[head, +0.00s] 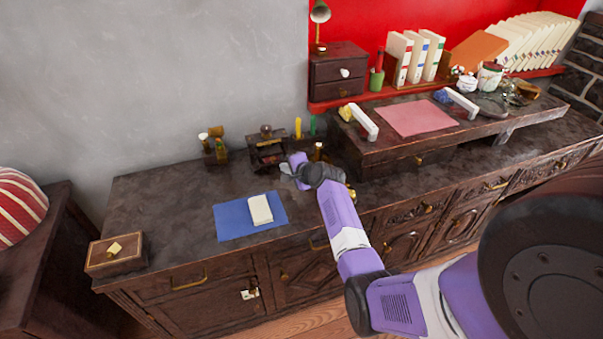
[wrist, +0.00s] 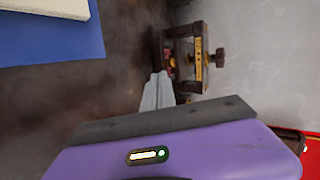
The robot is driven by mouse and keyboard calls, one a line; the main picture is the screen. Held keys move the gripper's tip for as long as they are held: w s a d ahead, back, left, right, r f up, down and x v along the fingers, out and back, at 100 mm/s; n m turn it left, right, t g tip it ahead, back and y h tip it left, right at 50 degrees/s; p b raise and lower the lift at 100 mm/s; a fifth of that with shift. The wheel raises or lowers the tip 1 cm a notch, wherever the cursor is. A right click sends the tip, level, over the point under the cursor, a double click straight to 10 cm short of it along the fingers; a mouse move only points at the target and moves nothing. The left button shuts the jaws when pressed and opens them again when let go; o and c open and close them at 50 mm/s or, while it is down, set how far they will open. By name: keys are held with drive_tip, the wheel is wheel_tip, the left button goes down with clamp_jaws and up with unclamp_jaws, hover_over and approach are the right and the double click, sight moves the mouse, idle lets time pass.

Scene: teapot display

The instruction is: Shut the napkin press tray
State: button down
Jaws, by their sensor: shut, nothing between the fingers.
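The napkin press (head: 266,147) is a small dark wooden frame with a knob on top. It stands near the wall at the back of the dark cabinet top. In the wrist view the press (wrist: 198,60) appears turned on its side, with reddish and brass-coloured parts. Its tray is too small and dark to make out, so I cannot tell how far it is out. My gripper (head: 284,172) is just in front and to the right of the press. In the wrist view my gripper's fingers (wrist: 160,80) are together and empty, pointing toward the press; contact cannot be told.
A blue mat (head: 232,223) with a white block (head: 260,210) lies in front. Small bottles (head: 213,148) stand left of the press. A raised wooden shelf (head: 385,150) with a pink cloth stands to the right. A wooden box (head: 115,255) sits at the left front corner.

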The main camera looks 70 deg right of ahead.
drive_tip(key=v, duration=0.8)
drive_tip(key=shift+s+a+r+p, duration=0.2)
drive_tip(key=shift+s+a+p, duration=0.05)
drive_tip(key=shift+p, duration=0.15)
